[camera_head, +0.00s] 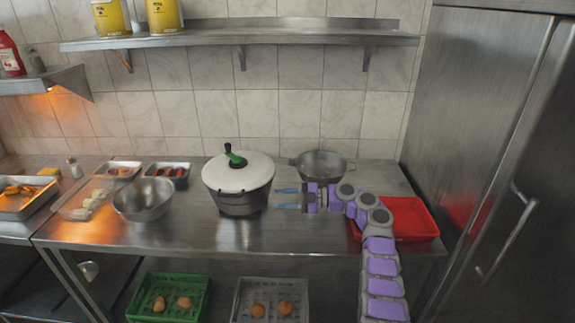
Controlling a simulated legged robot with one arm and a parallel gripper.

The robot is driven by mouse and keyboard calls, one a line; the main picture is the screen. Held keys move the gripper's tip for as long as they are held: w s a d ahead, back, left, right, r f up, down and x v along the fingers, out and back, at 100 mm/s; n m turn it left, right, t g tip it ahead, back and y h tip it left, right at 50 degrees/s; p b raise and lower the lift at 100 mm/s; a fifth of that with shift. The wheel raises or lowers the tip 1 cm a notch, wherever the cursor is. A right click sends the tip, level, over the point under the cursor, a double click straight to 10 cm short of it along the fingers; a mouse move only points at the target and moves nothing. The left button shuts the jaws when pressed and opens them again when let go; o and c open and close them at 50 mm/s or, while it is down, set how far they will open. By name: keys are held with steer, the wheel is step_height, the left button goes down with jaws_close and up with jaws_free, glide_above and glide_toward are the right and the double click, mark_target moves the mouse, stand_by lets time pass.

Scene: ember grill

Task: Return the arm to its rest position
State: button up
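My arm, grey and purple, reaches in from the lower right and bends left over the steel counter (185,233). My gripper (283,198) points left, with two blue-grey fingers spread apart. It is open, and nothing shows between the fingers. The fingertips are just right of a dark pot (240,203) with a white lid and a green handle. I cannot tell whether they touch it. A red tray (414,220) lies on the counter, partly hidden behind my arm.
A steel colander (322,166) stands behind my gripper. A steel bowl (144,200) and small food trays are at left. A wall shelf (240,38) hangs above. A steel refrigerator (470,130) stands at right. Green (168,290) and grey (240,300) crates are below the counter.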

step_height(320, 180, up, 7)
steer(key=a+m+t+h, duration=0.1)
steer(key=m+h, duration=0.3)
steer(key=m, duration=0.5)
steer(key=s+d+r+m+h, duration=0.1)
steer(key=s+r+m+h, duration=0.1)
steer(key=s+m, duration=0.35)
steer(key=s+d+r+m+h, duration=0.1)
steer(key=s+r+m+h, duration=0.15)
steer(key=s, duration=0.55)
steer(key=s+d+f+m+g+h, duration=0.1)
steer(key=s+d, duration=0.4)
steer(key=s, duration=0.9)
steer(key=s+d+f+m+g+h, duration=0.1)
steer(key=s+d+f+m+h, duration=0.2)
steer(key=s, duration=1.2)
steer(key=s+d+f+m+h, duration=0.2)
steer(key=s+d+m+h, duration=0.3)
steer(key=s, duration=1)
steer(key=d+m, duration=0.1)
steer(key=d, duration=0.2)
steer(key=shift+s+d+f+g, duration=0.2)
steer(key=shift+f+g, duration=0.15)
steer(key=shift+g, duration=0.05)
